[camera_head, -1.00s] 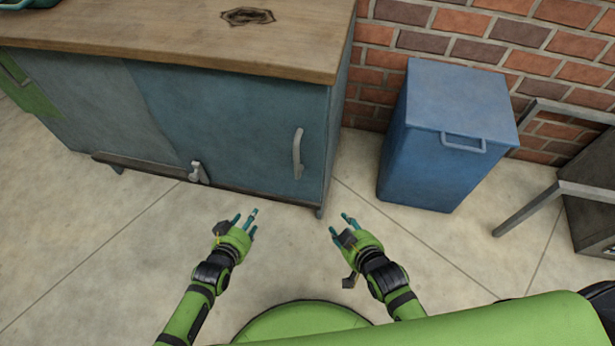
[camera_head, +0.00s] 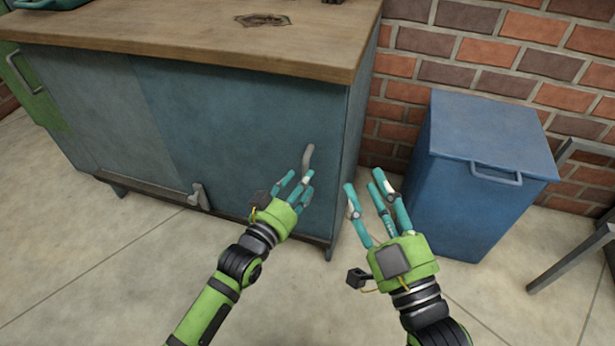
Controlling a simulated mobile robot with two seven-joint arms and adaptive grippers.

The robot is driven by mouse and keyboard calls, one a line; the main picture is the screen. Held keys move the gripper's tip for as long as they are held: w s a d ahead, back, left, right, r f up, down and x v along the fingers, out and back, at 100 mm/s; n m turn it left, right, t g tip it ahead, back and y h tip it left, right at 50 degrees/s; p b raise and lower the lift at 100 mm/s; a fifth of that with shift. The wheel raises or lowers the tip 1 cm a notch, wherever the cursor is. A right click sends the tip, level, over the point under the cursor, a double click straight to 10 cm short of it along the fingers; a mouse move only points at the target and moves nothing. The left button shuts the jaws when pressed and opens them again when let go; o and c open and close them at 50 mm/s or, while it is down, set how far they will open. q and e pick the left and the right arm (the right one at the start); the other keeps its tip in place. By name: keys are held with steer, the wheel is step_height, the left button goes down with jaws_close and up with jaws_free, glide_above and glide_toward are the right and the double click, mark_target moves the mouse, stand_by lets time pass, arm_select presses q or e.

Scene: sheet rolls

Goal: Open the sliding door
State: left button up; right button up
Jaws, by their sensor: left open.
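The blue sliding door (camera_head: 235,135) forms the right part of the cabinet front and appears closed against the cabinet's right end. Its grey vertical handle (camera_head: 308,156) is near the door's right edge, and its lower part is hidden behind my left fingers. My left gripper (camera_head: 294,182) is open, with its fingertips at the handle's lower part; I cannot tell whether they touch it. My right gripper (camera_head: 371,186) has its fingers spread and empty, raised in front of the floor between the cabinet and the blue bin.
A wooden top (camera_head: 200,35) covers the cabinet. A grey latch-like piece (camera_head: 199,196) sits low on its front. A blue lidded bin (camera_head: 470,220) stands to the right by the brick wall (camera_head: 440,70). A metal-framed piece (camera_head: 580,255) is at the far right. Floor in front is clear.

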arm_select(q)
steer(key=shift+b+x, duration=0.5)
steer(key=shift+x, duration=1.3)
arm_select(e)
steer(key=s+a+r+n+t+y, duration=0.1)
steer(key=s+r+t+y, duration=0.2)
steer(key=r, duration=0.3)
steer(key=shift+s+r+t, duration=0.25)
steer(key=shift+s+t, duration=0.05)
steer(key=shift+s, duration=0.15)
arm_select(q)
jaws_close()
